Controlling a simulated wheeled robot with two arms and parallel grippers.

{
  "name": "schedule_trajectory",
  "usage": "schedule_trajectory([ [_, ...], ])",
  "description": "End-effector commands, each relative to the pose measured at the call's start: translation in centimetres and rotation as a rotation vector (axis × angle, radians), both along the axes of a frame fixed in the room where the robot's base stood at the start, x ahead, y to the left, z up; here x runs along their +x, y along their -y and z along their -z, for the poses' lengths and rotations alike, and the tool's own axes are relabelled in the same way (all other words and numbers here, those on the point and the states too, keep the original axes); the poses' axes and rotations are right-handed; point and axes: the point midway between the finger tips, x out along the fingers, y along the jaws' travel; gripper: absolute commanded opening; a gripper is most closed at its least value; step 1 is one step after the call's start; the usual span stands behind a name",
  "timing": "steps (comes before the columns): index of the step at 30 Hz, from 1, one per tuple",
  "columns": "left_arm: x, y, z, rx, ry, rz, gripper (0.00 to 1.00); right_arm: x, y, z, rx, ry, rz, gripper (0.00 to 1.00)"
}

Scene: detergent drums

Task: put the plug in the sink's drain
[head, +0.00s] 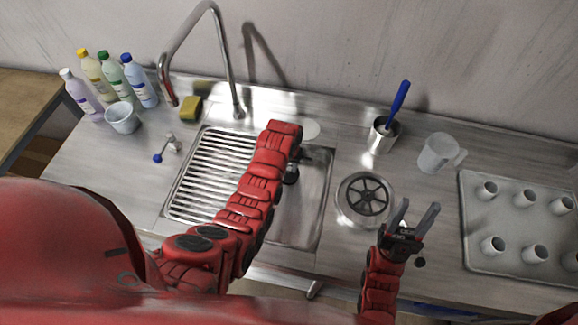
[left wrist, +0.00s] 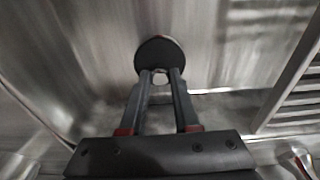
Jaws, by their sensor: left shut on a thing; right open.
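My left arm reaches over the sink (head: 314,212) in the head view, and its own links mostly hide its gripper there. In the left wrist view my left gripper (left wrist: 159,76) is shut on the small ring or knob of a dark round plug (left wrist: 158,52). The plug is in front of the fingertips, over the bare steel of the basin. A dark bit beside the arm in the head view (head: 291,175) seems to be the plug. I cannot see the drain in either view. My right gripper (head: 410,218) is open and empty, over the counter right of the sink.
A slatted rack (head: 212,170) covers the sink's left part. A tall tap (head: 222,50) and a yellow sponge (head: 190,108) are behind it. A round strainer (head: 364,199), a steel cup with a blue-handled brush (head: 383,137), a jug (head: 437,153) and a cup tray (head: 512,217) stand right.

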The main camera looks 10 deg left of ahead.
Motion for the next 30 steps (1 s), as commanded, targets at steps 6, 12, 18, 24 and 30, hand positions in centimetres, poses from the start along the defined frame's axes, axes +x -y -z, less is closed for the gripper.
schedule_trajectory([
  [6, 0.0, 0.0, 0.4, 0.000, 0.000, 0.000, 0.00, 0.0, 0.0, 0.3, 0.000, 0.000, 0.000, 0.50],
  [12, 0.0, 0.0, 0.7, 0.000, 0.000, 0.000, 0.00, 0.0, 0.0, 0.5, 0.000, 0.000, 0.000, 0.50],
  [18, 0.0, 0.0, 1.0, 0.000, 0.000, 0.000, 0.00, 0.0, 0.0, 0.7, 0.000, 0.000, 0.000, 0.50],
  [24, 0.0, 0.0, 1.3, 0.000, 0.000, 0.000, 0.00, 0.0, 0.0, 0.9, 0.000, 0.000, 0.000, 0.50],
  [30, 0.0, 0.0, 1.3, 0.000, 0.000, 0.000, 0.48, 0.0, 0.0, 0.9, 0.000, 0.000, 0.000, 0.50],
])
